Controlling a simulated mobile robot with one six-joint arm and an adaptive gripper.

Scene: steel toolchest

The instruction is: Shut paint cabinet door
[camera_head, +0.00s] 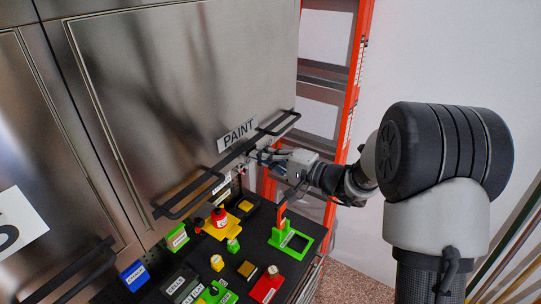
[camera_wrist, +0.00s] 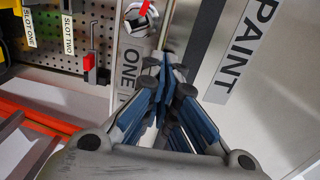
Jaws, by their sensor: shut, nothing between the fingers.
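The paint cabinet door (camera_head: 170,80) is a large brushed-steel panel with a white PAINT label (camera_head: 238,133) near its lower edge. A long black handle (camera_head: 188,198) runs along that edge. In the wrist view, the PAINT label (camera_wrist: 246,45) is at the right. My gripper (camera_head: 254,156) is at the lower edge of the door, just below the label and beside the handle. In the wrist view, my gripper (camera_wrist: 164,66) has its blue-grey fingers together and empty. I cannot tell whether it touches the door, or whether the door is fully closed.
A black worktop (camera_head: 262,225) below holds several coloured tool holders, including a green stand (camera_head: 292,240) and a red block (camera_head: 267,284). A pegboard (camera_wrist: 70,35) with slot labels shows in the wrist view. An orange ladder (camera_head: 352,80) stands behind my arm, against a white wall.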

